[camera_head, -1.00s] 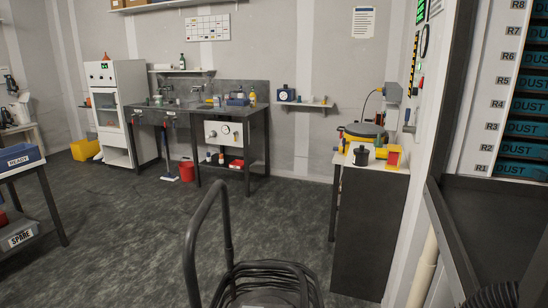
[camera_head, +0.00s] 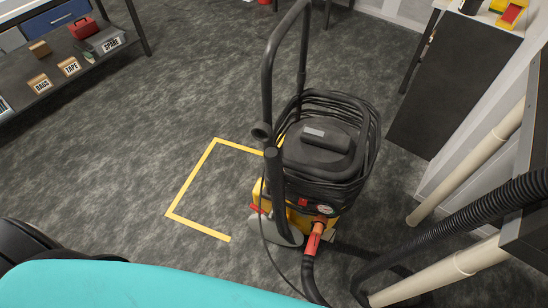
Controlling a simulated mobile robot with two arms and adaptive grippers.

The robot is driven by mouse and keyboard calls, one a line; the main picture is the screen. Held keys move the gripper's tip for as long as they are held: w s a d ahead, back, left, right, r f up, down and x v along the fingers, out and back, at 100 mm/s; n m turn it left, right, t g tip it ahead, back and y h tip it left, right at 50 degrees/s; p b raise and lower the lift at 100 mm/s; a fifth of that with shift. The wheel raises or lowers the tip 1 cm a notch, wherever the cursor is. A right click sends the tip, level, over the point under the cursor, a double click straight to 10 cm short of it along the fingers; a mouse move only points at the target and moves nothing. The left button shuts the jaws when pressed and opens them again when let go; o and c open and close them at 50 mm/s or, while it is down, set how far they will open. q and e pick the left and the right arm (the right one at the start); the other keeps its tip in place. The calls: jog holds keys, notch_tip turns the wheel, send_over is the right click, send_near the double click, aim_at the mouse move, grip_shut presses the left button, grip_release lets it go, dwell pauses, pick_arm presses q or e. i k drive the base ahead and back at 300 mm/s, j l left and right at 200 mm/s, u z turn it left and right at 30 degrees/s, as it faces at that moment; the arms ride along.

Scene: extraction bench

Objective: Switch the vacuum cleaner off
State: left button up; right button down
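The vacuum cleaner (camera_head: 325,150) stands upright on the floor right of the middle. It has a black lid wrapped in coiled black cable, a yellow lower body and a tall black push handle (camera_head: 268,75). On its front are a small red switch-like part (camera_head: 303,203) and a round gauge (camera_head: 326,210). Whether the switch is on or off is too small to tell. A red-orange coupling (camera_head: 313,238) joins a black hose at the front. Neither gripper shows in this view.
A yellow floor outline (camera_head: 190,188) lies left of the vacuum. A black ribbed hose (camera_head: 450,220) and cream pipes (camera_head: 480,165) run at the right. A dark cabinet (camera_head: 440,90) stands behind right. A shelf unit (camera_head: 15,112) stands far left. Open floor lies between.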

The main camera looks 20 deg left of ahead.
aim_at(303, 202)
jog(key=j, duration=0.5)
jog(key=k+j+z, duration=0.1)
jog(key=j, duration=0.4)
jog(key=k+j, duration=0.1)
jog(key=j, duration=0.4)
jog(key=j+z, duration=0.05)
